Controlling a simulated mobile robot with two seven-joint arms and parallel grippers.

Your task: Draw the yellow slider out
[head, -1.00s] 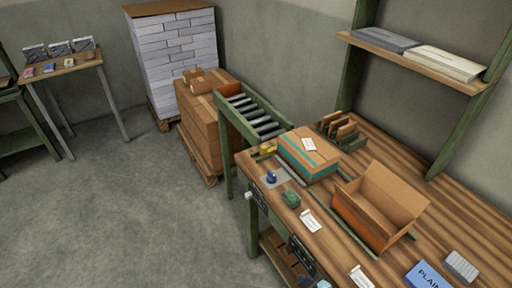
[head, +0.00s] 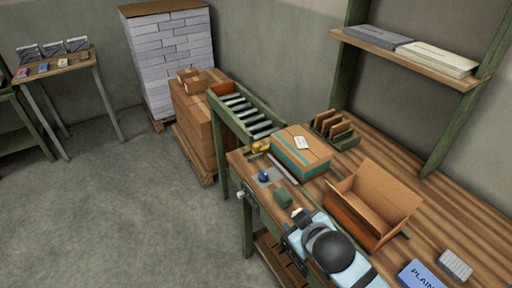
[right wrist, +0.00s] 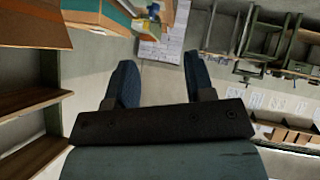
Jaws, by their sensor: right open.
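The yellow slider (head: 261,146) shows as a small yellow piece at the far left end of the wooden workbench (head: 408,262), beside a taped carton; its details are too small to tell. My right arm comes in at the bottom of the head view over the front of the bench, well short of the yellow piece. My right gripper (right wrist: 160,80) is open and empty in the right wrist view, with its two dark blue fingers apart. My left gripper is not in view.
A taped carton (head: 300,155) and an open box (head: 365,208) stand on the bench. A blue-knobbed piece (head: 264,176) and a green block (head: 283,198) sit near its front edge. A roller conveyor (head: 243,112) adjoins the far end. Floor at left is clear.

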